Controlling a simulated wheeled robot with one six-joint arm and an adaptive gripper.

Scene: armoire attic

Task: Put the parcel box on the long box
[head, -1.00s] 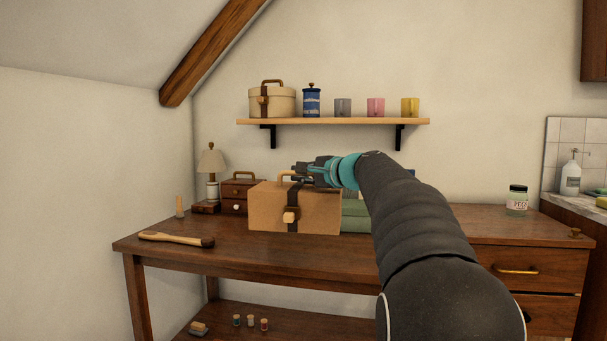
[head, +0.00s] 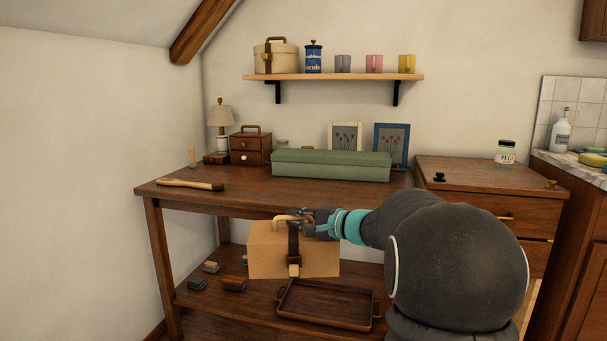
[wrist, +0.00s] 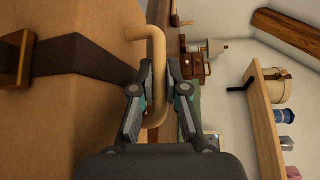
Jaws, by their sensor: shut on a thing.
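The parcel box (head: 272,248) is tan cardboard with a dark strap, a clasp and a curved handle on top. My gripper (head: 296,221) is shut on its handle and holds it upright in front of the table, below the tabletop edge in the head view. In the wrist view my gripper (wrist: 157,95) closes around the tan handle, and the box (wrist: 75,110) fills the left side. The long box (head: 330,165) is green, lidded and lies along the back of the tabletop, beyond and above the held box in the picture. Its top is bare.
A wooden brush (head: 190,184) lies at the tabletop's left. A small drawer chest (head: 250,150) stands left of the long box, picture frames (head: 390,143) behind it. A tray (head: 325,305) lies on the lower shelf. The tabletop in front of the long box is clear.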

